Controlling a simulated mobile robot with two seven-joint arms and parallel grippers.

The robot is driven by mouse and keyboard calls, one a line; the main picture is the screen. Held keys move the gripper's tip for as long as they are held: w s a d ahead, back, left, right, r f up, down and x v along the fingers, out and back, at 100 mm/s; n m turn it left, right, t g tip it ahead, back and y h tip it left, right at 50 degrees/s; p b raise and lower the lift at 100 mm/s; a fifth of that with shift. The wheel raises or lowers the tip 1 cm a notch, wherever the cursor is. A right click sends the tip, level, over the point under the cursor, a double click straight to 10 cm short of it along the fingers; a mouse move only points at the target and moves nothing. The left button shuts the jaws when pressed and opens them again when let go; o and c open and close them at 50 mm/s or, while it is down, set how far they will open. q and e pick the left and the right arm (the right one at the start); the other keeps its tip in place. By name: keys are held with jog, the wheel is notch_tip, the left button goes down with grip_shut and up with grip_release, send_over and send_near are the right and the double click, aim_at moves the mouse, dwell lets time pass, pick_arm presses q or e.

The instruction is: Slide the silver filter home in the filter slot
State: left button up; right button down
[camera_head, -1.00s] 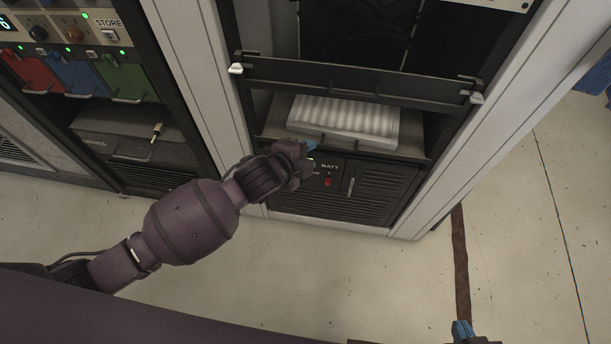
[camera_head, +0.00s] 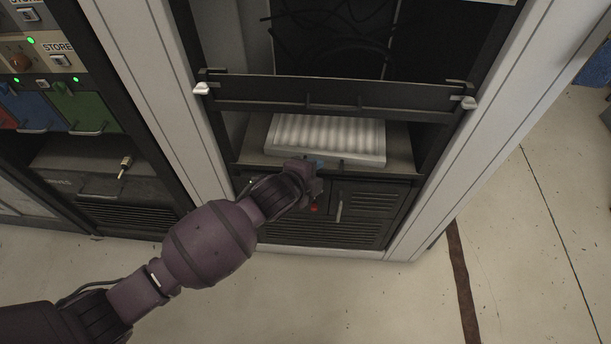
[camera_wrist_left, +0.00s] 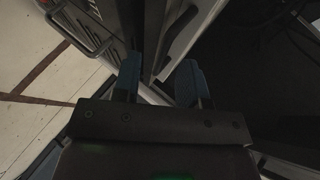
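The silver filter (camera_head: 325,138), a flat pale block with a ribbed top, lies on the dark shelf (camera_head: 400,161) of the filter slot in the middle rack. It sits below a black crossbar, and its far edge is close to or behind that bar. My left gripper (camera_head: 318,163) is at the filter's front edge, near its middle; I cannot tell if it touches. In the left wrist view its two blue fingers (camera_wrist_left: 160,82) stand apart, with nothing clearly held between them. My right gripper is out of view.
The black crossbar (camera_head: 335,95) with white end catches spans the rack above the filter. A dark panel with a red knob (camera_head: 314,209) and vents is below the shelf. Another rack with coloured modules (camera_head: 84,108) stands at left. The floor (camera_head: 520,280) at right is clear.

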pick_arm(q)
jog(key=shift+w+d+f, duration=0.25)
jog(key=shift+w, duration=0.25)
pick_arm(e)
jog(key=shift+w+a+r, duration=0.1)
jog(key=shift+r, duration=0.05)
pick_arm(q)
grip_shut()
